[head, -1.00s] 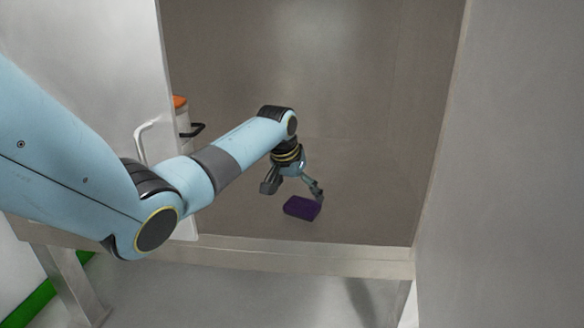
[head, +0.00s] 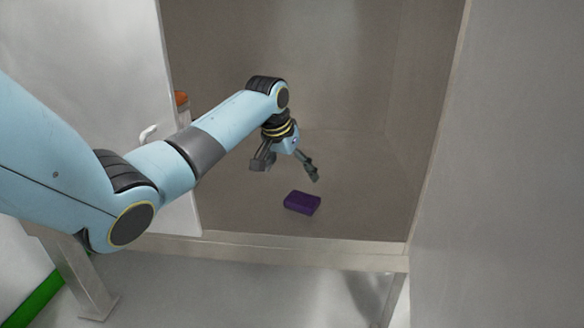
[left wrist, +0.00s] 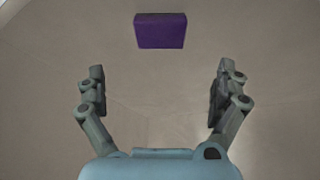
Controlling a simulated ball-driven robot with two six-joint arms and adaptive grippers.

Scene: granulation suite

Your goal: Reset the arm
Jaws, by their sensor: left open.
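My left gripper (head: 288,172) is open and empty inside the cabinet, above its floor. In the left wrist view its two fingers (left wrist: 158,92) stand wide apart with nothing between them. A purple block (head: 302,203) lies on the cabinet floor, below and a little to the right of the gripper. The block also shows in the left wrist view (left wrist: 160,31), beyond the fingertips and apart from them. My right gripper is in neither view.
The cabinet floor (head: 360,200) is bare around the block. A white door with a handle (head: 149,133) stands at the left, and a grey panel (head: 510,170) at the right. A container with an orange top (head: 181,98) is partly hidden behind the door edge.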

